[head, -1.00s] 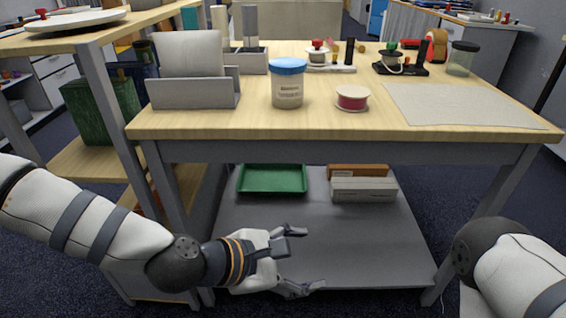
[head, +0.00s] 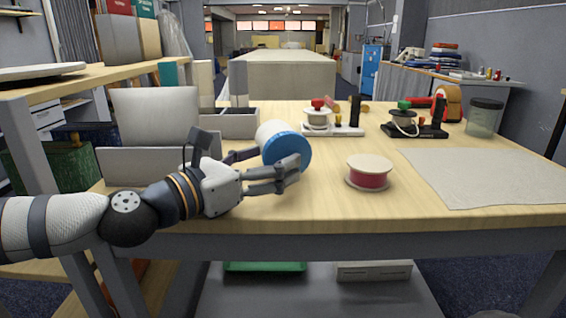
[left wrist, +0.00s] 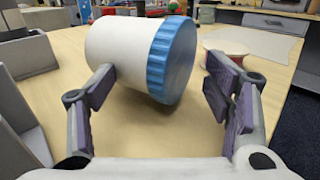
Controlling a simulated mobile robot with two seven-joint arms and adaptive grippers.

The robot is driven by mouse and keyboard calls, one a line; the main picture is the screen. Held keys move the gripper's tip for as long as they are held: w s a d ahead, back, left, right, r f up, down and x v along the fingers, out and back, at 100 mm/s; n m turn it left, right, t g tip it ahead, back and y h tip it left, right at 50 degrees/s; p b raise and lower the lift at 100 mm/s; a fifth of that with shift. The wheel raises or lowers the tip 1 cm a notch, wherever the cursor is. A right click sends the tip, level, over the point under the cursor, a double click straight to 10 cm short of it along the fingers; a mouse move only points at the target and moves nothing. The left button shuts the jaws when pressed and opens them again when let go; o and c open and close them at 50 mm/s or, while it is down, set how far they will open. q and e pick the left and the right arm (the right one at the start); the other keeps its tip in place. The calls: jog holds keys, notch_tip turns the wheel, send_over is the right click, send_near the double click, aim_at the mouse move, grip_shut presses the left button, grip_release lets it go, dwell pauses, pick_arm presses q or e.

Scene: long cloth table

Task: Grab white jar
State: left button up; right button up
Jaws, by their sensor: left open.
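The white jar (head: 268,135) with a blue lid (head: 287,152) is tipped over in the head view, its lid turned toward the right and front. My left gripper (head: 265,165) is open at the jar, with its fingers spread. In the left wrist view the jar (left wrist: 118,52) lies tilted ahead of and between the two open fingers (left wrist: 165,95). The left finger appears to be at or touching the jar's body; the right finger is apart from the lid. My right gripper is not in view.
A red spool (head: 368,172) stands right of the jar, with a pale sheet (head: 490,178) farther right. A grey holder (head: 150,167) stands at left. Small devices (head: 335,128) and a clear jar (head: 484,118) stand behind. The table's front middle is clear.

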pick_arm(q)
jog(key=x, duration=0.7)
jog(key=shift+w+f, duration=0.15)
jog(key=shift+w, duration=0.2)
jog(key=shift+c, duration=0.6)
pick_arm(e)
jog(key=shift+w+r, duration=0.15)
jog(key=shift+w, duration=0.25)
pick_arm(q)
grip_shut()
jog(key=shift+o, duration=0.6)
grip_release()
jog(key=v, duration=0.6)
jog(key=shift+s+a, duration=0.2)
jog(key=shift+a, duration=0.05)
jog(key=shift+s+a+r, duration=0.4)
jog(key=shift+s+r, duration=0.1)
jog(key=shift+r, duration=0.25)
notch_tip(320, 180, up, 7)
jog(key=shift+w+d+f+p, duration=0.1)
jog(key=shift+d+p, duration=0.05)
jog(key=shift+p, duration=0.75)
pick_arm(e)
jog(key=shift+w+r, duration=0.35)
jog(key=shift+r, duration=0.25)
